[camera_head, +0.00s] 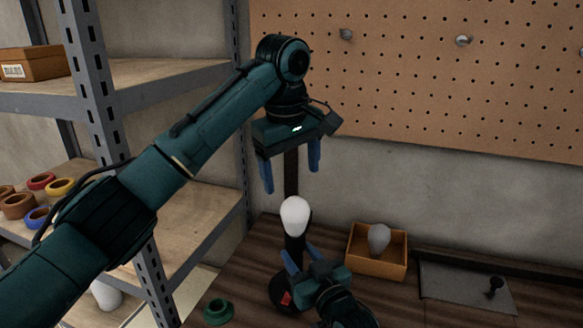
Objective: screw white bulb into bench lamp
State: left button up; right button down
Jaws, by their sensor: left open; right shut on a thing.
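The white bulb (295,212) stands upright, round end up, at the top of the dark bench lamp (282,291). The lamp has a round base with a red switch. Whether the bulb's base is threaded into the socket cannot be seen. My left gripper (291,176) is open and empty, its blue fingers pointing down above the bulb, apart from it. My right gripper (301,256) is low in front, its blue fingers shut around the dark lamp neck just below the bulb. The arm hides part of the lamp base.
An orange-brown box (378,265) holding a grey bulb (379,238) is right of the lamp. A grey mat (455,290) with a small black object lies farther right. A green ring (217,311) sits left. Metal shelving (95,90) stands left; a pegboard (420,70) is behind.

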aim_at(296, 217)
pick_arm(q)
jog(key=shift+f, duration=0.15)
jog(key=f, duration=0.4)
jog(key=w+f, duration=0.1)
jog(key=f, duration=0.2)
jog(key=w+f, duration=0.1)
jog(key=f, duration=0.3)
jog(key=shift+d+f, duration=0.3)
jog(key=shift+d, duration=0.05)
jog(key=c, duration=1.1)
jog(key=m, duration=0.4)
jog(key=shift+h, duration=0.3)
jog(key=shift+c, duration=0.2)
jog(key=m+g, duration=0.1)
jog(key=m, duration=0.5)
jog(key=shift+d+h, duration=0.1)
jog(key=shift+h, duration=0.2)
jog(key=m+g, duration=0.1)
jog(key=m, duration=0.4)
jog(key=shift+s+m, duration=0.15)
jog(key=shift+m, duration=0.25)
jog(key=m+g, duration=0.1)
jog(key=m, duration=0.4)
jog(key=o, duration=1.1)
jog(key=shift+c, duration=0.2)
